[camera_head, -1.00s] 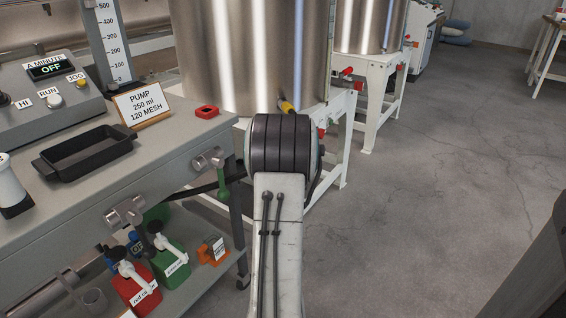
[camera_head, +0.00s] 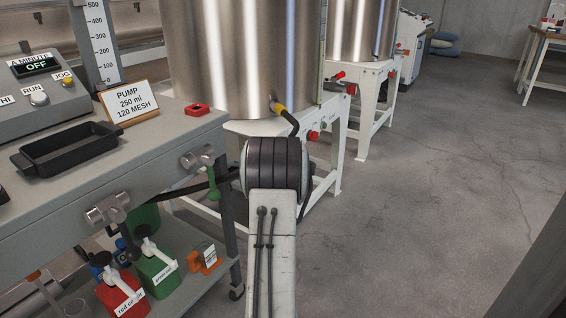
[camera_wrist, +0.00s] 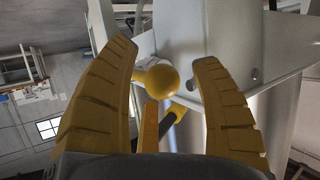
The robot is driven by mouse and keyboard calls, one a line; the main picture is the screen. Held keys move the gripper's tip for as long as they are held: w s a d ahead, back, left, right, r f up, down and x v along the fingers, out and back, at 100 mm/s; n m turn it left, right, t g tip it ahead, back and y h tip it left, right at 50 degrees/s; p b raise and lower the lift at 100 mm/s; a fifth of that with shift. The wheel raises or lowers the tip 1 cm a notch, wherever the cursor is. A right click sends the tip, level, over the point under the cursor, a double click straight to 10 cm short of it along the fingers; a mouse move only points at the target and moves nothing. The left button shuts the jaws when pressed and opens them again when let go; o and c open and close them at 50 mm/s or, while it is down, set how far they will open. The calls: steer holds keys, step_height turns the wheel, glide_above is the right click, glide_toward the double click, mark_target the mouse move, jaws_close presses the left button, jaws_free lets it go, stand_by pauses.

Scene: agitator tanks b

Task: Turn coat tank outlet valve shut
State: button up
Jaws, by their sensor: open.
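In the head view a yellow-ended black bent handle (camera_head: 280,108) shows at the foot of the nearest steel tank (camera_head: 245,50), just beyond my arm. No label shows that it is the coat tank. In the wrist view a rounded yellow knob (camera_wrist: 160,82) lies between the fingers, in front of a grey bracket. A yellow-capped dark rod (camera_wrist: 178,111) is just below it. My gripper (camera_wrist: 164,57) is open, with a finger on either side of the knob. Whether a finger touches it cannot be told. In the head view my arm hides the gripper.
A grey bench (camera_head: 150,155) with a black tray (camera_head: 68,150) and pump sign (camera_head: 128,101) stands left. Red and green jugs sit on its lower shelf. The white tank stand (camera_head: 330,150) and red fittings (camera_head: 313,135) are close right of my arm. Floor (camera_head: 430,150) at right is clear.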

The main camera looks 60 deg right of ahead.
steer(key=shift+c, duration=0.3)
jaws_close()
stand_by(0.4)
